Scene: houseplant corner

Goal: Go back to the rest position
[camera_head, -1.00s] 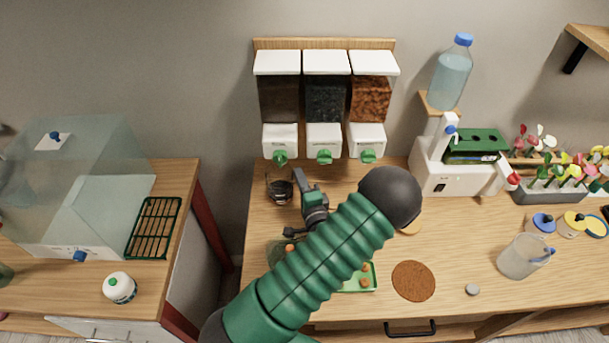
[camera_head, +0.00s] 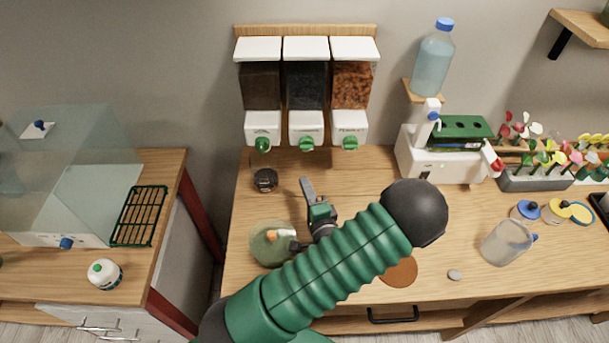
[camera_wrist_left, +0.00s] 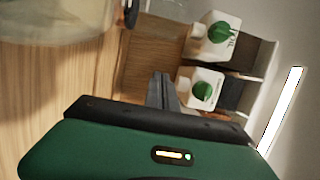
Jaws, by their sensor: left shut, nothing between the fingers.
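My left gripper (camera_head: 308,188) is shut and empty above the wooden table (camera_head: 350,180), below the wall dispensers. Its arm crosses the front middle of the head view and hides part of the table. In the left wrist view the shut fingers (camera_wrist_left: 162,92) point toward the dispensers, with nothing between them. My right gripper does not show in either view.
Three dispensers (camera_head: 306,125) with green knobs hang on the wall. A round greenish bowl (camera_head: 262,246) and a small dark jar (camera_head: 265,180) are near the gripper. A white machine (camera_head: 420,165), a clear pitcher (camera_head: 507,243) and a brown round mat (camera_head: 398,273) stand right.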

